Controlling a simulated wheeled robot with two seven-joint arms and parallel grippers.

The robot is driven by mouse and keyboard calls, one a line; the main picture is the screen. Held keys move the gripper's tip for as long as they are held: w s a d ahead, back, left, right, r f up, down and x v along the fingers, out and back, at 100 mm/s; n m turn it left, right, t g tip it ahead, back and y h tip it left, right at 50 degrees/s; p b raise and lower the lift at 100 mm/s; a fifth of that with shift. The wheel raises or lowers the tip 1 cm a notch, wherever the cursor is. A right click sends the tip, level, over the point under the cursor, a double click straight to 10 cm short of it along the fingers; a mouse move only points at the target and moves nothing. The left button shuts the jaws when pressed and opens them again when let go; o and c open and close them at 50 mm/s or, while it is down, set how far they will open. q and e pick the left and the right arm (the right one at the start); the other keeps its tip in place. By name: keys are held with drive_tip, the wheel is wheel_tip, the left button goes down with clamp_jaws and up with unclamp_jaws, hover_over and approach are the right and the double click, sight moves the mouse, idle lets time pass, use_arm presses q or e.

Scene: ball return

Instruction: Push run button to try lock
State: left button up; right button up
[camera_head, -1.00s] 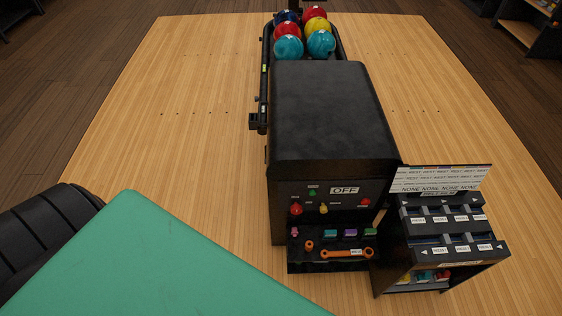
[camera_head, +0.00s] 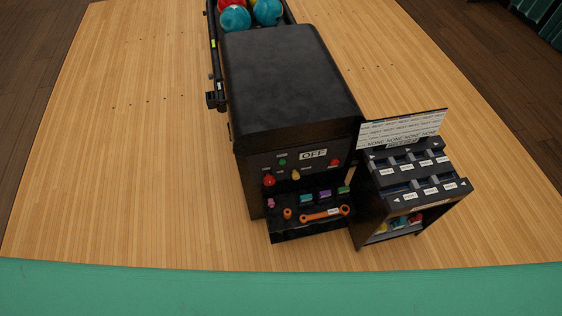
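The black ball return machine (camera_head: 290,85) stands on the wooden lane floor. Its front panel carries a small sign reading OFF (camera_head: 313,154). A green button (camera_head: 282,161) sits left of the sign, with a larger red button (camera_head: 269,180) below it, a yellow knob (camera_head: 295,175) to its right, and another red button (camera_head: 335,162) at the right. The small labels beside them are too blurred to read for certain, so I cannot tell which is the run button. Neither of my grippers is in view.
An open shelf on the machine's front holds an orange wrench (camera_head: 325,213) and small coloured parts. A black labelled rack (camera_head: 412,180) stands at its right. Bowling balls (camera_head: 236,18) lie behind. A green surface (camera_head: 290,287) spans the bottom edge. Bare floor lies left.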

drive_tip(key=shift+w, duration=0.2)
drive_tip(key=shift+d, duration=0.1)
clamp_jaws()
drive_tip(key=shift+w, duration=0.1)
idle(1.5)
